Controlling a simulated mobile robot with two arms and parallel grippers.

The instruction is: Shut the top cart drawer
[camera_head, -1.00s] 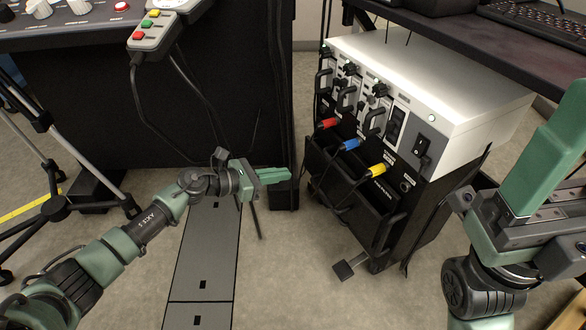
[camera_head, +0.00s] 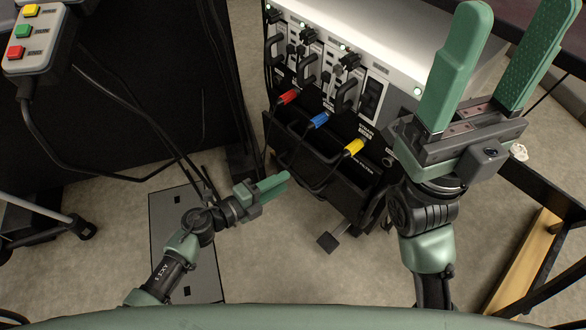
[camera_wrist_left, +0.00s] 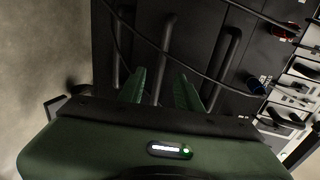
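The black cart (camera_head: 375,143) stands at centre under a white-topped unit. Its black top drawer (camera_head: 338,182) appears pulled out, with an open dark inside, and cables hang across it. My left gripper (camera_head: 282,186) is low in front of the drawer, to its left, fingers pointing towards the cart. In the left wrist view, its two green fingers (camera_wrist_left: 162,78) are apart, and a dark bar handle (camera_wrist_left: 166,45) shows between them; whether they touch it I cannot tell. My right gripper (camera_head: 521,15) is raised at the right, fingers wide apart and empty.
Red, blue and yellow plugs (camera_head: 354,147) with black cables sit on the cart's front. A button box (camera_head: 35,42) hangs at upper left. A black cabinet (camera_head: 130,110) stands on the left. A wooden-edged stand (camera_head: 525,262) is at lower right.

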